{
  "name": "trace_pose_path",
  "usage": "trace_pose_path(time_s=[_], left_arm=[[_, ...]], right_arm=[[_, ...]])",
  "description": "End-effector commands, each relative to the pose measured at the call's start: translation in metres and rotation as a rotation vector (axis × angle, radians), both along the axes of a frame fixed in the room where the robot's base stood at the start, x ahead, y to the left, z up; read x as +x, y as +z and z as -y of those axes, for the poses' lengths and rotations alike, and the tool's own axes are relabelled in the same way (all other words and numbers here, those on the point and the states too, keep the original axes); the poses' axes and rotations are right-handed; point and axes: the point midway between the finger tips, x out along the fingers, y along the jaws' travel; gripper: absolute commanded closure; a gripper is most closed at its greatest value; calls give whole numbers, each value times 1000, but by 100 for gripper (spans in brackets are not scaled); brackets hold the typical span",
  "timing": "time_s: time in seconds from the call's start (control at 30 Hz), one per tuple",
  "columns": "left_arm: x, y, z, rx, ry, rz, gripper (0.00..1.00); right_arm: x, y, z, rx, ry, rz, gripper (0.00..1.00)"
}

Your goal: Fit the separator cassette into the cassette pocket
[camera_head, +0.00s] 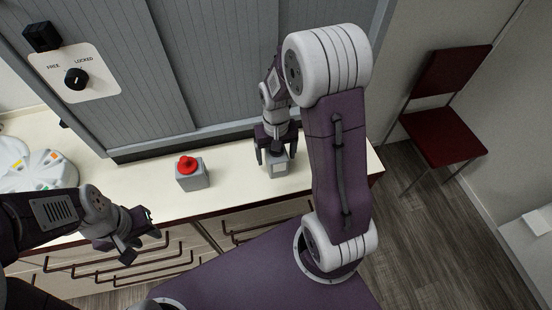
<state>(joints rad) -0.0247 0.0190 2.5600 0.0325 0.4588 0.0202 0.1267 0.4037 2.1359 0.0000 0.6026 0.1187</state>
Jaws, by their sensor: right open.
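A small grey block with a pale front panel (279,169) stands on the counter; it may be the separator cassette, but I cannot tell for sure. My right gripper (277,158) points down over it, with its fingers open on either side of the block. Whether the fingers touch it is not clear. My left gripper (143,238) is open and empty, in front of the counter's edge at the left. I cannot make out the cassette pocket; a white rounded device with coloured patches (40,172) sits at the far left, partly cut off by the frame.
A grey box with a red button (191,180) stands on the cream counter (230,190), left of the block. A grey slatted panel (150,70) rises behind, with a FREE/LOCKED knob (76,79). Drawer handles project below the counter. A red chair (445,120) stands at right.

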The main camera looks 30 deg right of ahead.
Motion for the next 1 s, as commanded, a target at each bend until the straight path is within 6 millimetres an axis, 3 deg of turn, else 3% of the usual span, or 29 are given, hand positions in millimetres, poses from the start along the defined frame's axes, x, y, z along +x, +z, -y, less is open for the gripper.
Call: trace_pose_path(time_s=[0.13, 0.17, 0.4, 0.73, 0.97, 1.0], left_arm=[[0, 0, 0, 0, 0, 0, 64], [0, 0, 0, 0, 0, 0, 64], [0, 0, 0, 0, 0, 0, 64], [0, 0, 0, 0, 0, 0, 64], [0, 1, 0, 0, 0, 0, 64], [0, 0, 0, 0, 0, 0, 64]], right_arm=[[0, 0, 0, 0, 0, 1, 18], [0, 0, 0, 0, 0, 1, 24], [0, 1, 0, 0, 0, 1, 90], [1, 6, 0, -1, 0, 4, 91], [2, 42, 0, -1, 0, 7, 91], [-5, 47, 2, 0, -2, 5, 91]])
